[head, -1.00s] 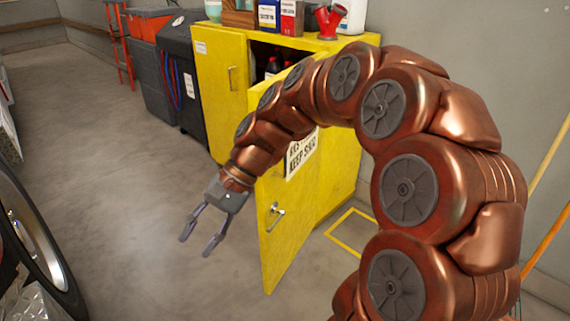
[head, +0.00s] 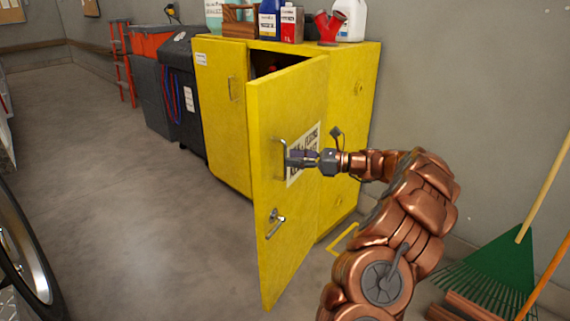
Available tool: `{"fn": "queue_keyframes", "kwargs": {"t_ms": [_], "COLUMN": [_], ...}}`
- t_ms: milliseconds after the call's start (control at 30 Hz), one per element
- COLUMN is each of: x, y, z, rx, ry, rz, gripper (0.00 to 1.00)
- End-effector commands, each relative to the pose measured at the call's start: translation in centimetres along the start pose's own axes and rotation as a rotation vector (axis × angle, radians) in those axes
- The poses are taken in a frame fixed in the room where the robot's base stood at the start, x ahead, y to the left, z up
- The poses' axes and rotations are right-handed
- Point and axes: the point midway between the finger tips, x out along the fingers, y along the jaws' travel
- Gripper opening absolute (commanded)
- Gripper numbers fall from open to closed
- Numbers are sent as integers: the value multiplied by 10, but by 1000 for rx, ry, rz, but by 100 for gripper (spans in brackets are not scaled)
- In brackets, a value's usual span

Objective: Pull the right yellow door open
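The right yellow door (head: 292,215) of the cabinet stands partly open, its free edge swung out towards me. Its outer face carries a white sign, a pull handle (head: 284,160) near mid-height and a lever latch (head: 275,222) below. My gripper (head: 298,158) is in front of that outer face, at the pull handle and over the sign. The fingers look close together, but I cannot tell whether they are shut on the handle. The left yellow door (head: 222,120) looks closed. A dark gap into the cabinet shows above the right door.
Bottles, cans and a red pipe fitting (head: 328,27) stand on the cabinet top (head: 357,48). A dark bin (head: 183,95) stands to its left. A green rake (head: 490,270) leans at lower right. The floor left of the door is clear; a wheel (head: 25,245) is at far left.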

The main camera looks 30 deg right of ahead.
Motion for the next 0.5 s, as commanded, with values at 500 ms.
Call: {"fn": "queue_keyframes", "kwargs": {"t_ms": [500], "x": [-2], "y": [-29], "z": [-22], "rx": [60], "ry": [-26], "rz": [-84], "gripper": [39]}}
